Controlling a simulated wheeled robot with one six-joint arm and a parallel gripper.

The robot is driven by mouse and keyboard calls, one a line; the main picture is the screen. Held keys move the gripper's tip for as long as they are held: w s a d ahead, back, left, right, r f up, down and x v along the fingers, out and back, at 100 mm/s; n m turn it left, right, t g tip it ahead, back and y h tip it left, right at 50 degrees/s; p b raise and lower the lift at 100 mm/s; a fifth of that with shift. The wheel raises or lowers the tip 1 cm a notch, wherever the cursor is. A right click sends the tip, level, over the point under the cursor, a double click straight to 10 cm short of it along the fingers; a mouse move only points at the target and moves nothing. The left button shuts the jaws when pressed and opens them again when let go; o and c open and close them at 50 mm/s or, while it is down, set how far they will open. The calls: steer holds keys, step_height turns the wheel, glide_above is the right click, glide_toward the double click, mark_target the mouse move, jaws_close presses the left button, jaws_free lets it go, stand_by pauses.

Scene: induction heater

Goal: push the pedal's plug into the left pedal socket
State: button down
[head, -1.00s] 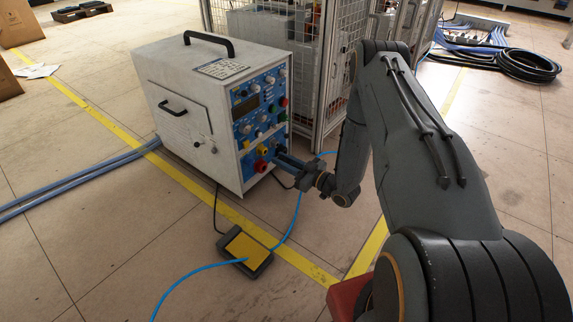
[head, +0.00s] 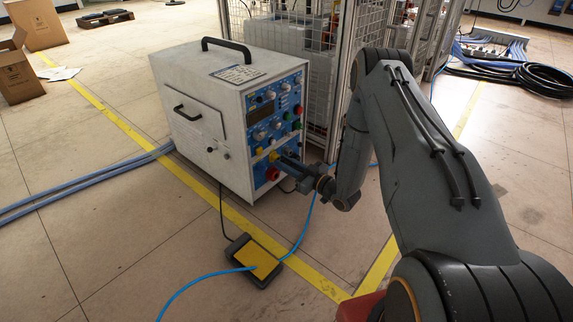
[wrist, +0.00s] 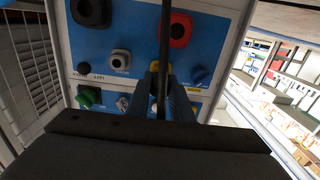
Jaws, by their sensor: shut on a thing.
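The induction heater (head: 205,115) is a white box with a blue front panel (head: 262,128). My gripper (head: 283,162) is at the lower part of that panel, and its fingers (wrist: 166,92) point at it. The fingers are shut on the pedal's plug, which is mostly hidden between them. A dark cable (wrist: 166,35) runs up the wrist view from the fingertips. A yellow part (wrist: 158,67) shows right at the fingertips; I cannot tell whether the plug touches or enters a socket. The pedal (head: 255,260), black with a yellow top, lies on the floor.
A blue cable (head: 205,278) crosses the floor by the pedal. A wire-mesh cage (head: 305,75) stands behind the heater.

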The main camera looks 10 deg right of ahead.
steer(key=shift+w+a+r, duration=0.2)
steer(key=shift+w+r, duration=0.05)
stand_by(0.9)
